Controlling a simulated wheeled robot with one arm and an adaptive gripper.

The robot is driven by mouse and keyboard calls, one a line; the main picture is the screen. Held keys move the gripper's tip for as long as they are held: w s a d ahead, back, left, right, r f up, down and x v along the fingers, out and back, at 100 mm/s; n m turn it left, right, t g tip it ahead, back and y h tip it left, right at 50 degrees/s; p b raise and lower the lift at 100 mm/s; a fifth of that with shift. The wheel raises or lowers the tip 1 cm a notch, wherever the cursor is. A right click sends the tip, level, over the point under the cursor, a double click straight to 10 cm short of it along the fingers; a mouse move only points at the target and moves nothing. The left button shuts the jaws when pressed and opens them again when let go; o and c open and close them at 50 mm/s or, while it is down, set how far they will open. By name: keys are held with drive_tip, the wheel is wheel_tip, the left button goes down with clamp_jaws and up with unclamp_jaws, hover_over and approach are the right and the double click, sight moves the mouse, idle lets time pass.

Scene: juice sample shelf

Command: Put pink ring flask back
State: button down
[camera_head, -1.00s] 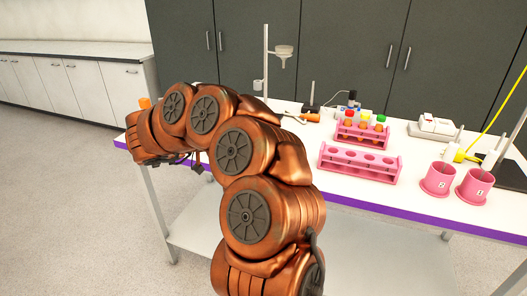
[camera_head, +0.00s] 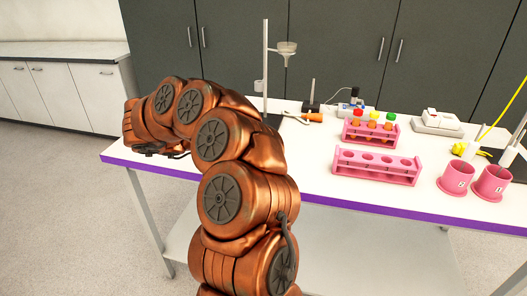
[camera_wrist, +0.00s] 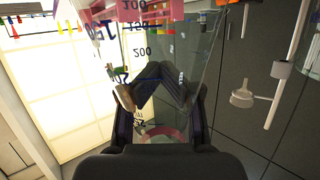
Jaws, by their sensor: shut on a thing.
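In the wrist view, my gripper (camera_wrist: 158,95) is shut on a clear glass flask (camera_wrist: 142,32) with dark graduation marks that appear upside down. A pink band (camera_wrist: 160,11) crosses the top of that view, and a pink arc (camera_wrist: 165,132) shows through the glass below the fingers. I cannot tell which is the flask's ring. In the head view, my arm hides the gripper and flask, at the left end of the table. A metal stand (camera_head: 266,65) with a funnel-like holder (camera_head: 287,48) stands at the table's back.
The white, purple-edged table (camera_head: 310,170) carries an empty-looking pink rack (camera_head: 376,168), a pink rack of capped tubes (camera_head: 369,136), two pink cups (camera_head: 455,180) and a white device (camera_head: 437,122). Dark cabinets (camera_head: 345,45) stand behind. Table space left of the racks is clear.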

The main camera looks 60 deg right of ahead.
drive_tip(key=shift+s+d+f+p, duration=0.55)
drive_tip(key=shift+d+f, duration=0.25)
drive_tip(key=shift+d, duration=1.75)
drive_tip(key=shift+s+d+f+p, duration=0.55)
drive_tip(key=shift+d+f, duration=0.3)
drive_tip(key=shift+d, duration=1.7)
drive_tip(key=shift+s+d+f+p, duration=0.4)
drive_tip(key=shift+d+f+p, duration=0.3)
drive_tip(key=shift+d, duration=1.85)
drive_tip(key=shift+f, duration=0.15)
drive_tip(key=c, duration=0.8)
unclamp_jaws()
drive_tip(key=b+v, duration=0.2)
drive_tip(key=v, duration=1)
